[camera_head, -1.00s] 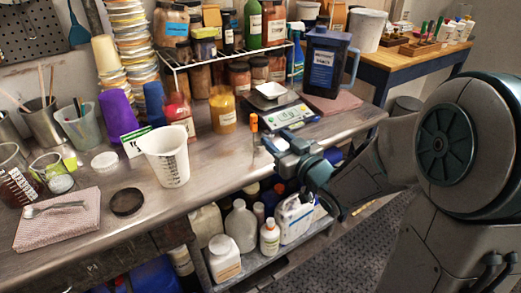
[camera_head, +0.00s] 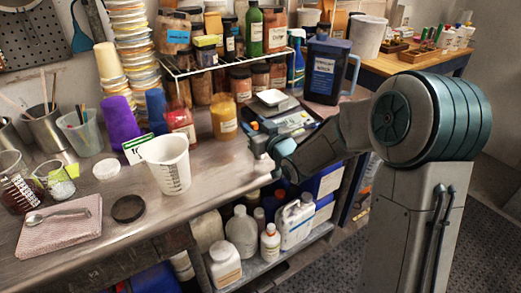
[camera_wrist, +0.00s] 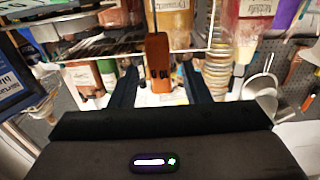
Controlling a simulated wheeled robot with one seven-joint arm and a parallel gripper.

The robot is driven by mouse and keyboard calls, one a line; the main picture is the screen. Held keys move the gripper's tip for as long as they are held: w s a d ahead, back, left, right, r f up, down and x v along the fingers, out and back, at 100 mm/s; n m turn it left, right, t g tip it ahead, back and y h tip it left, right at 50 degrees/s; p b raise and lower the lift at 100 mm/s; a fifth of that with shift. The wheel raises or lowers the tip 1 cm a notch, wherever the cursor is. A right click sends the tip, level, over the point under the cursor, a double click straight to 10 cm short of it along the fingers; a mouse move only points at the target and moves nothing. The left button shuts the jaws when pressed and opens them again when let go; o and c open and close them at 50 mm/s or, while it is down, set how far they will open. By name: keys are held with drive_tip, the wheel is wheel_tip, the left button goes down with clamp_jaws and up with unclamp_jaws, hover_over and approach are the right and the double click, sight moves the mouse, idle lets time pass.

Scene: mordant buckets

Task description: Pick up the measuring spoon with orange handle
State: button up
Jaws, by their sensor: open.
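The orange handle (camera_wrist: 158,62) of the measuring spoon stands upright in the middle of the wrist view, between the two dark fingers of my gripper. The spoon's lower end is hidden there. In the head view my gripper (camera_head: 260,145) is at the bench's front edge, just left of the scale, and mostly covers the spoon. My gripper is open, with a finger on each side of the handle. A gap shows between the handle and each finger.
A scale (camera_head: 283,117) with a white tray stands close by my gripper. A white measuring cup (camera_head: 170,165), a black lid (camera_head: 128,208) and a metal spoon (camera_head: 55,214) on a pink cloth (camera_head: 60,233) are to the left. Jars on a wire rack (camera_head: 215,68) stand behind.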

drive_tip(key=shift+w, duration=0.1)
drive_tip(key=shift+c, duration=0.3)
clamp_jaws()
drive_tip(key=shift+r, duration=0.55)
drive_tip(key=d+r+p, duration=0.1)
drive_tip(key=d+r, duration=0.9)
drive_tip(key=d, duration=0.1)
drive_tip(key=shift+s+d, duration=0.3)
drive_tip(key=shift+s, duration=0.1)
